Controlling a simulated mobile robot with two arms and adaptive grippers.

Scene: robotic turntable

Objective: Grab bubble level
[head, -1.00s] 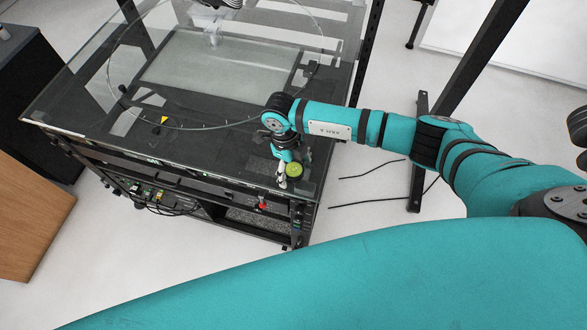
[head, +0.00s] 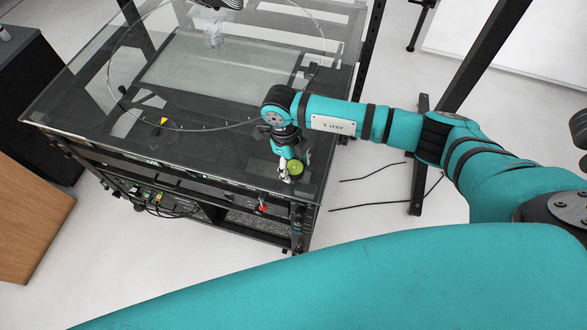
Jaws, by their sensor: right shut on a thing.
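The bubble level (head: 296,168) is a small round yellow-green disc near the front right corner of the glass-topped turntable table (head: 225,165). My right gripper (head: 288,174) points down at that corner and is shut on the bubble level, which shows at the right side of the fingers. The fingers hide part of it. I cannot tell whether it touches the glass. My left gripper is not in view.
A thin ring (head: 178,130) lies over the table top, with a small yellow marker (head: 164,121) near its front edge. A red part (head: 263,206) and cables are on the frame below. A black stand (head: 418,180) is on the right. A wooden panel (head: 28,225) stands at left.

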